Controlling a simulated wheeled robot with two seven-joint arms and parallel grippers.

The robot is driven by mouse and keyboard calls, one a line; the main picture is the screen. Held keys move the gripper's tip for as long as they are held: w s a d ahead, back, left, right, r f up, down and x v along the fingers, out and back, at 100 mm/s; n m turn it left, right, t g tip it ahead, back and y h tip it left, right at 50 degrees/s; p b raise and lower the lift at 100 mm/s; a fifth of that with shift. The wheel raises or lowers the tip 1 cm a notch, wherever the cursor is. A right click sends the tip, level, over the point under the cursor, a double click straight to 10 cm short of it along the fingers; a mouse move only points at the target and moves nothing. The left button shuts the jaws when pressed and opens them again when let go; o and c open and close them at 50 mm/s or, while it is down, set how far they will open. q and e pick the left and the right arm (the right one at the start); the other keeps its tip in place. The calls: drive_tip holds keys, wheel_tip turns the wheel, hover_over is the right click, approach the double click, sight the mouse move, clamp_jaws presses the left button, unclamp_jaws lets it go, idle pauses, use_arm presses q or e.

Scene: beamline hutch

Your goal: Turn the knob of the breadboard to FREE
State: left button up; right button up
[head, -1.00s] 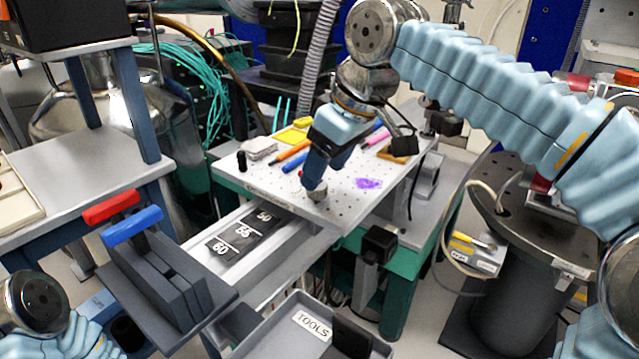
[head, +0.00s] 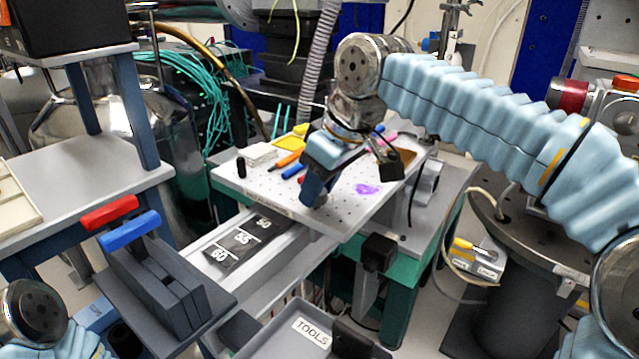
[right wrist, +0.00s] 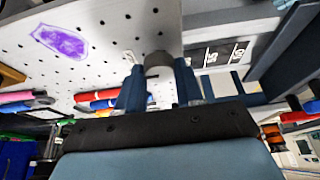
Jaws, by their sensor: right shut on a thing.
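The breadboard (head: 262,192) is a white plate with rows of holes on a rail in the middle of the head view. Its grey round knob (right wrist: 158,62) shows between my right gripper's fingers in the right wrist view. In the head view the knob is mostly hidden under the fingers near the board's front edge. My right gripper (head: 317,197) points down and is shut on the knob; its two dark blue fingers also show in the right wrist view (right wrist: 159,85). I cannot read any FREE mark. My left gripper is out of view.
Pens, a purple stain (head: 367,188), a grey block (head: 259,154) and a small black cylinder (head: 241,164) are on the board. A scale strip (head: 238,238) marked 50, 55, 60 lies on the rail. A rack with red and blue handles (head: 131,231) and a TOOLS tray (head: 283,345) stand in front.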

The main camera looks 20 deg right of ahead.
drive_tip(key=n+p, duration=0.1)
drive_tip(key=n, duration=0.1)
drive_tip(key=n+g+y+p, duration=0.1)
drive_tip(key=shift+w+d+r+n+p, duration=0.1)
drive_tip(key=shift+r+n+p, duration=0.1)
drive_tip(key=shift+n+p, duration=0.2)
drive_tip(key=shift+w+n+g+p, duration=0.1)
drive_tip(key=shift+n+g+p, duration=0.3)
drive_tip(key=shift+n, duration=0.6)
drive_tip(key=shift+f+n+g+y, duration=0.15)
drive_tip(key=shift+n+g+y, duration=0.15)
drive_tip(key=shift+n, duration=0.6)
drive_tip(key=n+g, duration=0.1)
drive_tip(key=n, duration=0.1)
drive_tip(key=n+g, duration=0.1)
drive_tip(key=n, duration=0.2)
drive_tip(key=shift+w, duration=0.2)
drive_tip(key=n+g, duration=0.1)
drive_tip(key=n, duration=0.4)
drive_tip(key=shift+g+h, duration=0.4)
drive_tip(key=shift+n, duration=0.3)
drive_tip(key=o, duration=1)
